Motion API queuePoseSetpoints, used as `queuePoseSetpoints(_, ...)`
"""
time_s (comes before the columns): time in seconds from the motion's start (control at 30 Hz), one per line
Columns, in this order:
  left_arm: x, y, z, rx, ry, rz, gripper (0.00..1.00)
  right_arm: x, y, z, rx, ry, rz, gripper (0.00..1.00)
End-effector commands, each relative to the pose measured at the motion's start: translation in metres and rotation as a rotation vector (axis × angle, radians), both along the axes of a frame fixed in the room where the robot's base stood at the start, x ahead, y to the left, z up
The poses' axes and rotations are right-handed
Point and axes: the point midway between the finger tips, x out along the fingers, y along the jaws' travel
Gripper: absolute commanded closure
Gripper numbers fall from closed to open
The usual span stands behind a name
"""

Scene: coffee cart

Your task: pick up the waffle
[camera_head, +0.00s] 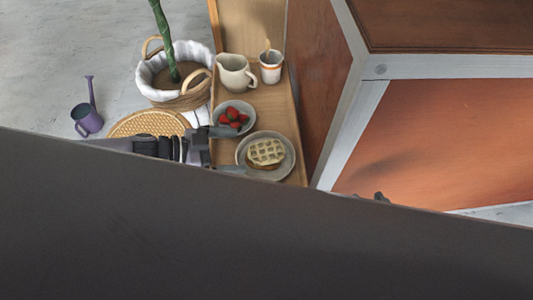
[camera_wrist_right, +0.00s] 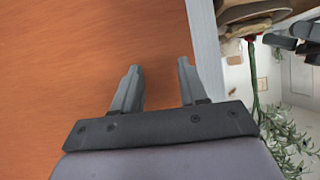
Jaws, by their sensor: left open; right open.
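The waffle (camera_head: 266,151) is pale, round and gridded. It lies on a grey plate (camera_head: 243,160) on the wooden shelf (camera_head: 277,105) in the head view. My left gripper (camera_head: 240,151) is open at the left of the plate, its fingers pointing right towards the waffle. They look empty; whether they touch the plate I cannot tell. My right gripper (camera_wrist_right: 158,66) is open and empty in the right wrist view, in front of an orange-brown panel.
A bowl of strawberries (camera_head: 233,115), a cream jug (camera_head: 235,73) and a cup (camera_head: 271,67) stand behind the plate. A plant basket (camera_head: 180,97) and purple watering can (camera_head: 86,120) are at left. The cart's orange panel (camera_head: 430,145) rises at right. A dark surface hides the foreground.

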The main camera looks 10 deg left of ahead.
Motion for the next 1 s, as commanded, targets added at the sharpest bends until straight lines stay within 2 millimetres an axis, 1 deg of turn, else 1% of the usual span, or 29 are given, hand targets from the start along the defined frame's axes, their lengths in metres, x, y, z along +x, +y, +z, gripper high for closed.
queuePoseSetpoints(0.2,0.006,-0.030,-0.015,-0.002,0.000,-0.002,0.00,0.003,0.007,0.000,0.004,-0.027,0.018,0.57)
queuePoseSetpoints(0.3,0.011,-0.041,-0.019,-0.002,-0.001,0.000,0.00,0.004,0.010,0.003,0.006,-0.037,0.025,0.57)
queuePoseSetpoints(0.4,0.014,-0.046,-0.021,0.000,0.000,0.000,0.00,0.004,0.011,0.004,0.006,-0.042,0.029,0.57)
queuePoseSetpoints(0.63,0.014,-0.047,-0.021,0.001,0.000,0.001,0.00,0.005,0.012,0.006,0.006,-0.043,0.030,0.57)
queuePoseSetpoints(0.67,0.014,-0.047,-0.021,0.001,0.000,0.001,0.06,0.005,0.012,0.006,0.006,-0.043,0.030,0.57)
queuePoseSetpoints(0.7,0.014,-0.047,-0.021,0.001,0.000,0.001,0.20,0.005,0.012,0.006,0.006,-0.043,0.030,0.57)
queuePoseSetpoints(0.77,0.014,-0.047,-0.021,0.001,0.000,0.001,0.39,0.005,0.012,0.006,0.006,-0.043,0.030,0.57)
queuePoseSetpoints(0.8,0.014,-0.047,-0.021,0.001,0.000,0.001,0.52,0.005,0.012,0.006,0.006,-0.043,0.030,0.57)
queuePoseSetpoints(0.83,0.014,-0.047,-0.021,0.001,0.001,0.001,0.55,0.005,0.012,0.006,0.006,-0.043,0.030,0.57)
queuePoseSetpoints(1.0,0.014,-0.047,-0.022,0.002,0.001,0.001,0.56,0.005,0.012,0.005,0.006,-0.043,0.030,0.57)
